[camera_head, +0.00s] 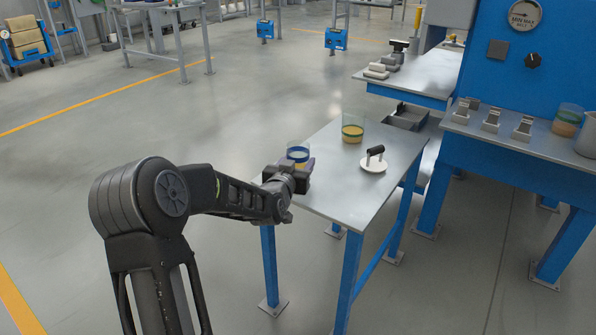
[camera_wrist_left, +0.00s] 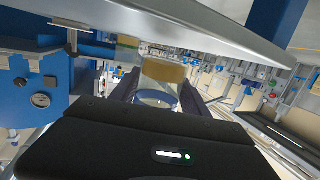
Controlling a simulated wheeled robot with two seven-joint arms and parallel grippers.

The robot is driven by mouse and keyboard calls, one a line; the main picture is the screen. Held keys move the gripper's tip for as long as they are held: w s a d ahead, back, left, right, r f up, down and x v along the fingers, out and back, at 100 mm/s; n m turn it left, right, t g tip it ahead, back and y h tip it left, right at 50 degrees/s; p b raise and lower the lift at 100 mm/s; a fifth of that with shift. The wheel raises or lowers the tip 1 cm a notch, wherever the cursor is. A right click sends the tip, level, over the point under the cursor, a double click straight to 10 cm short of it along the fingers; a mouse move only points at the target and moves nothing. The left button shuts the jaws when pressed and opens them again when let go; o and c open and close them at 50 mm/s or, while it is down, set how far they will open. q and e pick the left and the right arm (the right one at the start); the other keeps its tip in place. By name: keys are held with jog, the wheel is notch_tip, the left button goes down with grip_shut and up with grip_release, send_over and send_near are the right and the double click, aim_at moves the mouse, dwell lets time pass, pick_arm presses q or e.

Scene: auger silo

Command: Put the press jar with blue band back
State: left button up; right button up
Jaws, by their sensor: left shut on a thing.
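The press jar with blue band (camera_head: 298,153) is a clear jar with yellowish contents, at the left end of the small table (camera_head: 325,189). My left gripper (camera_head: 296,168) is shut on it and partly hides its lower part. In the left wrist view the jar (camera_wrist_left: 165,73) shows between the dark fingers, its blue band close to the gripper body. I cannot tell whether its base touches the tabletop. My right gripper is out of view.
A jar with a green band (camera_head: 352,133) stands at the table's far side. A white disc with a black handle (camera_head: 373,163) lies near the middle right. A blue machine bench (camera_head: 520,140) stands at right, holding another jar (camera_head: 567,121). The floor left of the table is clear.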

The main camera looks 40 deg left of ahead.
pick_arm(q)
notch_tip(320, 180, down, 2)
jog(key=shift+f, duration=0.1)
jog(key=shift+f, duration=0.1)
jog(key=shift+f+b, duration=0.1)
jog(key=shift+b, duration=0.3)
jog(key=o, duration=1.6)
jog(key=shift+s+r+p, duration=0.1)
jog(key=shift+r+p, duration=0.2)
jog(key=shift+p, duration=0.05)
jog(key=p+v, duration=0.1)
jog(key=v, duration=1)
jog(key=shift+s+d+p, duration=0.1)
jog(key=shift+s+p, duration=0.25)
jog(key=shift+s, duration=0.05)
